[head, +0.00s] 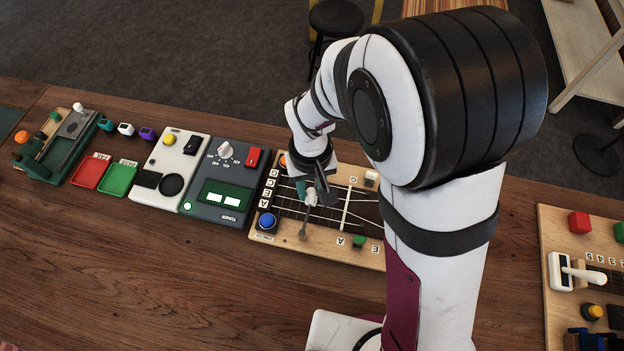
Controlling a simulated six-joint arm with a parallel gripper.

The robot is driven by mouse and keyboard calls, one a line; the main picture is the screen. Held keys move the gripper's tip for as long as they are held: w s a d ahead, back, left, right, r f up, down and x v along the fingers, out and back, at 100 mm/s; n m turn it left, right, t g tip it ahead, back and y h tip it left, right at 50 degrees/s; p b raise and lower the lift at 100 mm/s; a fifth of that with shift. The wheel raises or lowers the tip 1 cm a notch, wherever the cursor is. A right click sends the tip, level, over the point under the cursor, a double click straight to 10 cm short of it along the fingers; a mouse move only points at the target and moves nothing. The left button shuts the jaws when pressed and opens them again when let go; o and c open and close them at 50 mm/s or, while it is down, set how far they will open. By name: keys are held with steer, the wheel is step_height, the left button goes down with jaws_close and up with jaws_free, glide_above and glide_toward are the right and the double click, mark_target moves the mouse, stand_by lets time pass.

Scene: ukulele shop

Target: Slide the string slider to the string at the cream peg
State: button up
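My gripper (312,194) points down over the middle of the strings. A pale piece, probably the string slider (310,199), is at the fingertips, with a thin grey bar (303,233) running toward the near edge. The fingers are small and partly hidden, so I cannot tell whether they grip it.
A blue button (266,221) and a partly hidden orange piece sit at the board's left end. A dark control box (225,185), a white panel (174,168), and red and green trays (118,181) stand left. Another board (560,268) is far right. The front-left bench is clear.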

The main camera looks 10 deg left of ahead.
jaws_close()
stand_by(1.1)
